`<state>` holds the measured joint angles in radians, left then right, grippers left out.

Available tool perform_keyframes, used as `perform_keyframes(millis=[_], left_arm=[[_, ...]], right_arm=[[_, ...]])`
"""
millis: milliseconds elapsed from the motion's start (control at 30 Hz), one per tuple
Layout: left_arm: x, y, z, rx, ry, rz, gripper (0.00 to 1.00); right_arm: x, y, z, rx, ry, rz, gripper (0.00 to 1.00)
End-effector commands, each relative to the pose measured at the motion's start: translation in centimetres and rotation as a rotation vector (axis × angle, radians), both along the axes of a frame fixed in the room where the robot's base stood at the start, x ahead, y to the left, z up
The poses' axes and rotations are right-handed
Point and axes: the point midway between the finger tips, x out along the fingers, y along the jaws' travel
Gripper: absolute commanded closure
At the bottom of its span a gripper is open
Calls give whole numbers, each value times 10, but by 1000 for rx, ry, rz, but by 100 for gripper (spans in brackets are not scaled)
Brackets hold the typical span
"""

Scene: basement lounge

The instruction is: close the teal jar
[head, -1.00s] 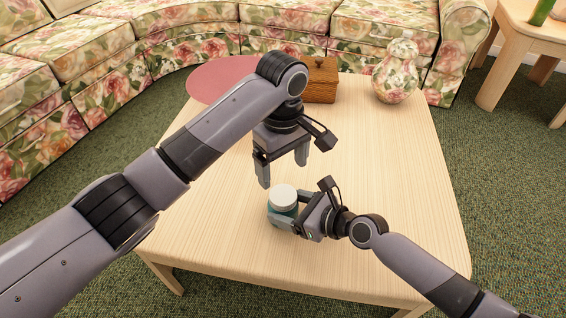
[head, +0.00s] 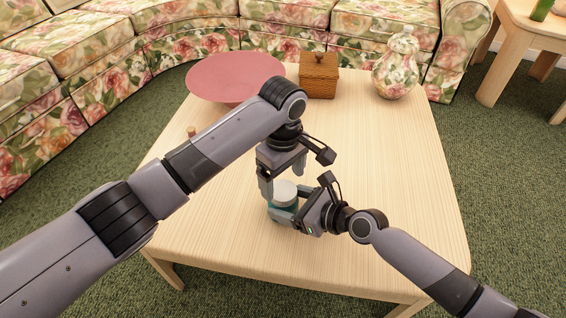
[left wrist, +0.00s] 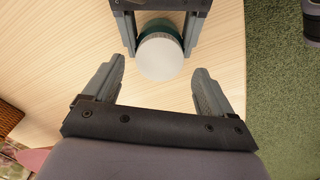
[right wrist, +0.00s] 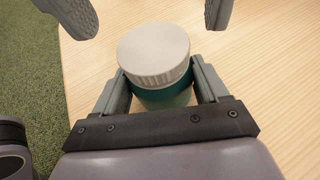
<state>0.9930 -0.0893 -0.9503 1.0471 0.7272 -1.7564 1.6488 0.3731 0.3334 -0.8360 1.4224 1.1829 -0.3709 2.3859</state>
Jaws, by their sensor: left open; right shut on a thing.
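The teal jar (head: 279,214) stands upright near the front of the table, with a white lid (head: 285,191) on its top. In the right wrist view the ribbed white lid (right wrist: 154,55) sits over the teal body (right wrist: 163,94). My right gripper (head: 285,212) is shut on the jar's body from the right side. My left gripper (head: 281,193) points down, open, with its fingers just above and around the lid. In the left wrist view the lid (left wrist: 160,58) shows beyond the open fingers, apart from them. I cannot tell how tightly the lid sits.
A pink bowl (head: 235,75), a wicker box (head: 319,78) and a floral lidded vase (head: 396,66) stand at the back of the wooden table (head: 400,170). A small brown object (head: 191,131) lies near the left edge. The table's right side is clear.

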Motion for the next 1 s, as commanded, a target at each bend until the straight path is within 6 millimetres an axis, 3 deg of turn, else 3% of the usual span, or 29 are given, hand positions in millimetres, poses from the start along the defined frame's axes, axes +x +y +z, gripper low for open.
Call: perform_keyframes(millis=[200,567,600,767,1000], left_arm=[[0,0,-24,1,1,0,15],[0,0,-29,-1,-1,-1,15],[0,0,-29,-1,-1,-1,21],[0,0,-29,-1,-1,-1,73],[0,0,-29,-1,-1,-14,73]], right_arm=[[0,0,0,-1,1,0,100],[0,0,-1,-1,1,0,100],[0,0,0,-1,1,0,100],[0,0,-1,-1,1,0,100],[0,0,-1,-1,1,0,100]])
